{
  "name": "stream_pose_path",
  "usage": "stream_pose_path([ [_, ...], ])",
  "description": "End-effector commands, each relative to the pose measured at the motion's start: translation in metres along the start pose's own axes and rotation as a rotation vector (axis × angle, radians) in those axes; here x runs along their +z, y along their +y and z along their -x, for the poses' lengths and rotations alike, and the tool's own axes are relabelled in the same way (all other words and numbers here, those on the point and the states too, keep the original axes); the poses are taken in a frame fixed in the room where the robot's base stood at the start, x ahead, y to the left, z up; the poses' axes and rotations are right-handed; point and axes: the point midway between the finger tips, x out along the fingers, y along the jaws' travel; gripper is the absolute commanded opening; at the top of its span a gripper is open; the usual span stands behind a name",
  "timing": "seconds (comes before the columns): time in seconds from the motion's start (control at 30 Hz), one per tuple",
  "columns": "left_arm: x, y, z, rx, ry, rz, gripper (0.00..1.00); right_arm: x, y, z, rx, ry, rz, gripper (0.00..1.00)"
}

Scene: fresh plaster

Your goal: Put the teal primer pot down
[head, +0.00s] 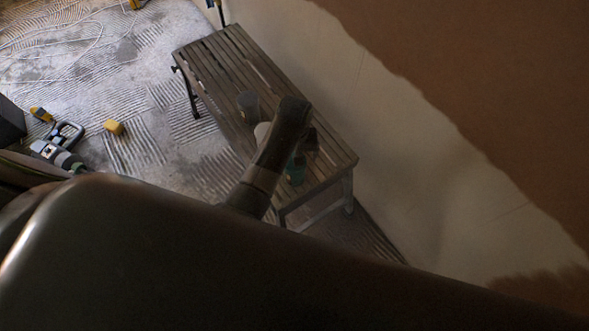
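The teal primer pot (297,172) shows at the near end of the slatted wooden bench (222,65), partly hidden behind my arm. I cannot tell whether it rests on the slats or is held just above them. My dark arm comes in from the left, fills the bottom of the view and bends up over the bench. A dark shape just above the pot may be my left gripper (310,141); its fingers cannot be made out. My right gripper is not in view.
A grey cup (248,104) and a white rounded item (262,132), partly covered by my arm, stand on the bench. The bench's far half is clear. A plastered wall (390,130) runs along its right.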

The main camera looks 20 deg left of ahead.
Motion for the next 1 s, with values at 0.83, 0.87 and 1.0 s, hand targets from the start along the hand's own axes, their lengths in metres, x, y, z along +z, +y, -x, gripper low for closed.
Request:
stream_pose_path([
  [0.83, 0.008, -0.001, -0.070, 0.001, 0.002, 0.001, 0.88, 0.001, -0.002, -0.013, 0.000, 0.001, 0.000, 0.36],
  [0.87, 0.008, -0.001, -0.070, 0.001, 0.002, 0.001, 0.88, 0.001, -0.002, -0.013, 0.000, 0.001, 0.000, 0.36],
  [1.0, 0.008, -0.001, -0.070, 0.001, 0.002, 0.000, 0.73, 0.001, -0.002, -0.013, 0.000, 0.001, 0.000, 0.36],
])
